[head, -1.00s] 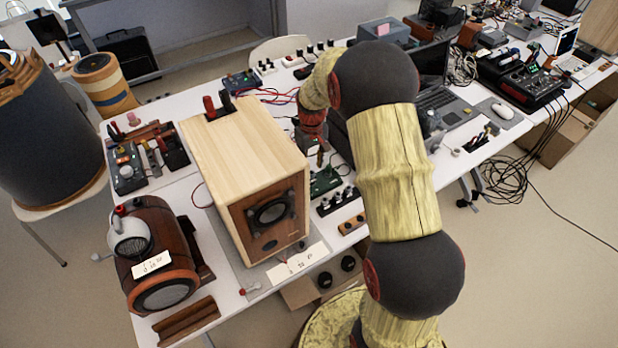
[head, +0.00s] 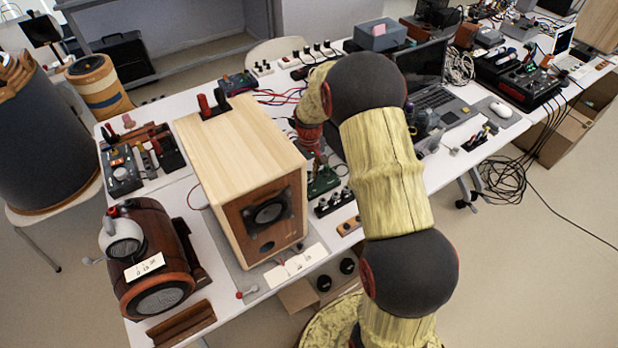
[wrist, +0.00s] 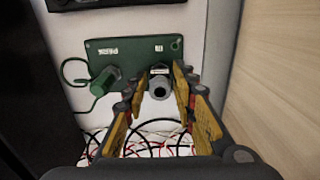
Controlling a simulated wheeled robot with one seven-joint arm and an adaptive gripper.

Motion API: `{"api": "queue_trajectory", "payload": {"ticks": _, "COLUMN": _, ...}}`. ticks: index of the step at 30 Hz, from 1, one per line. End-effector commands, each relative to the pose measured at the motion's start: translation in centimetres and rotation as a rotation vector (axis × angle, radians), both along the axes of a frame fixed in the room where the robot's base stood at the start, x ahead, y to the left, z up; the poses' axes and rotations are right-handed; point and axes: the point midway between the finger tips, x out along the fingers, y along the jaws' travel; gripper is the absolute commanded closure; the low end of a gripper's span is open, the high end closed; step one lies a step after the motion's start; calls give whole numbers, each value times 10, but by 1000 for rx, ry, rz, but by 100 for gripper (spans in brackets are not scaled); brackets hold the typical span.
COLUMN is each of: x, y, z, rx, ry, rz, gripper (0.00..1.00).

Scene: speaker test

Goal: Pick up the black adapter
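A dark grey-black round plug-like piece (wrist: 160,88), which may be the black adapter, sits at the lower edge of a green box (wrist: 135,57) in the wrist view. A green plug on a cable (wrist: 103,81) is beside it on the left. My gripper (wrist: 165,76) is open, with its yellow fingers on either side of the dark piece. I cannot tell whether they touch it. In the head view the green box (head: 322,181) lies right of the wooden speaker; my fingertips are hard to make out there.
The tall wooden speaker (head: 235,160) stands close on the left of my gripper in the head view; its side (wrist: 285,75) fills the right of the wrist view. Red and black wires (wrist: 150,143) lie below the fingers. A laptop (head: 440,105) stands to the right.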

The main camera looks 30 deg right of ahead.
Motion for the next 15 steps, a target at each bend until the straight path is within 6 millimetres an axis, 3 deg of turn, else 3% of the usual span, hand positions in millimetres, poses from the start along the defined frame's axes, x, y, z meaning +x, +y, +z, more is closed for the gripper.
{"api": "queue_trajectory", "payload": {"ticks": 12, "x": 0, "y": 0, "z": 0, "rx": 0, "ry": 0, "rz": 0, "gripper": 99}}
{"api": "queue_trajectory", "payload": {"ticks": 15, "x": 0, "y": 0, "z": 0, "rx": 0, "ry": 0, "rz": 0, "gripper": 100}}
